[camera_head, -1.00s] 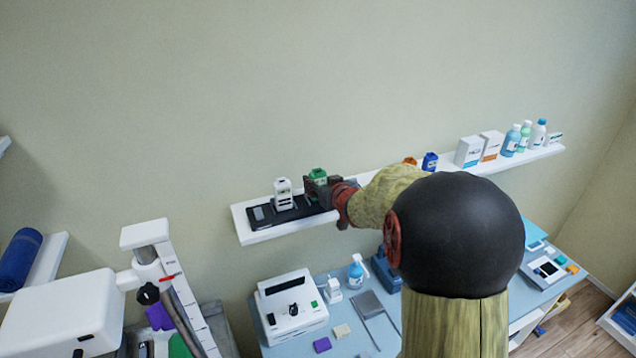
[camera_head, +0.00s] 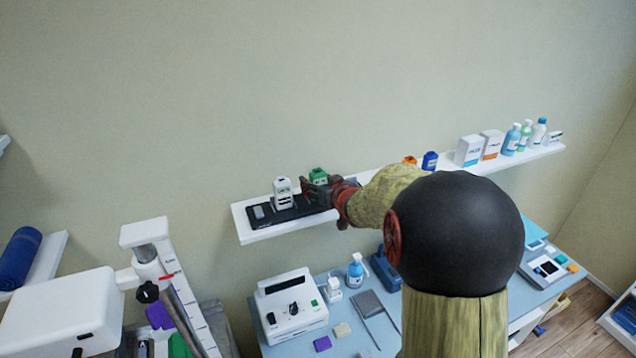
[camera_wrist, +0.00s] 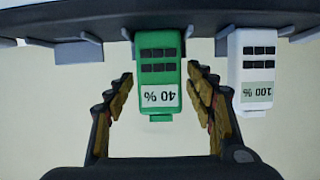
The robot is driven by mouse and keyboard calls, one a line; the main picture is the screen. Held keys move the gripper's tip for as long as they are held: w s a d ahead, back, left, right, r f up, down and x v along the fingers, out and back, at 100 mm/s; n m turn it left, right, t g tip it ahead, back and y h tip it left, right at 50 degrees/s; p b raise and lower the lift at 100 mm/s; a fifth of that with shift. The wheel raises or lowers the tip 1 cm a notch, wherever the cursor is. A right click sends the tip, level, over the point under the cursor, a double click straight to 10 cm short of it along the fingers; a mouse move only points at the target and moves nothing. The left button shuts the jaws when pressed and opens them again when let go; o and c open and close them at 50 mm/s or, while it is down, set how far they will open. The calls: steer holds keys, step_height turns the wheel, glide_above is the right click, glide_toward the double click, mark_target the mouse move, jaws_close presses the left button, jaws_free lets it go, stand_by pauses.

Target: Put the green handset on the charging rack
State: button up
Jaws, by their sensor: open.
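The green handset (camera_wrist: 158,72) stands on the black charging rack (camera_wrist: 199,23), upside down in the wrist view, with its "40 %" label facing my gripper. In the head view the green handset (camera_head: 318,175) shows its top above my gripper, its lower part hidden. My gripper (camera_wrist: 160,88) is open, with one finger on each side of the handset and a visible gap at both sides. The charging rack (camera_head: 262,222) lies on the left end of the wall shelf. My gripper (camera_head: 308,190) is in front of its right part.
A white handset (camera_head: 283,192) stands on the rack left of the green one; its label reads "100 %" in the wrist view (camera_wrist: 252,70). The wall shelf (camera_head: 262,236) also holds blue and orange items, boxes and bottles to the right. A desk with devices lies below.

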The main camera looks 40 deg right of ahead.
stand_by(0.3)
steer(key=v, duration=1.2)
